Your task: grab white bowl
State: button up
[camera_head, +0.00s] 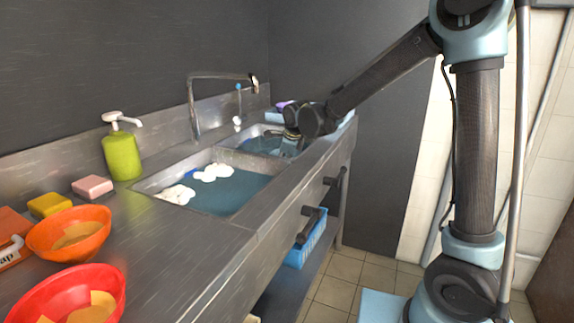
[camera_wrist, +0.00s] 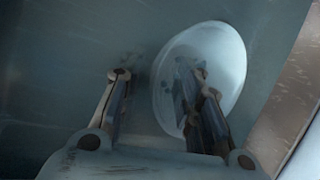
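The white bowl (camera_wrist: 222,52) shows in the wrist view as a pale, tilted oval in the blue-grey water of the far sink. My gripper (camera_wrist: 163,78) is open, with its two fingers apart and nothing clearly held. The right finger overlaps the bowl's face, while the left finger lies beyond the bowl's left rim. I cannot tell whether either finger touches it. In the head view my gripper (camera_head: 291,137) reaches down into the far sink (camera_head: 262,143); I cannot make out the bowl there.
The near sink (camera_head: 238,192) holds water and white foam. A green soap bottle (camera_head: 121,156), sponges, an orange bowl (camera_head: 90,225) and a red bowl (camera_head: 110,283) stand on the steel counter. A faucet (camera_head: 193,105) rises behind the sinks. A sink wall (camera_wrist: 285,100) shows on the right in the wrist view.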

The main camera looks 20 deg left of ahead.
grip_shut()
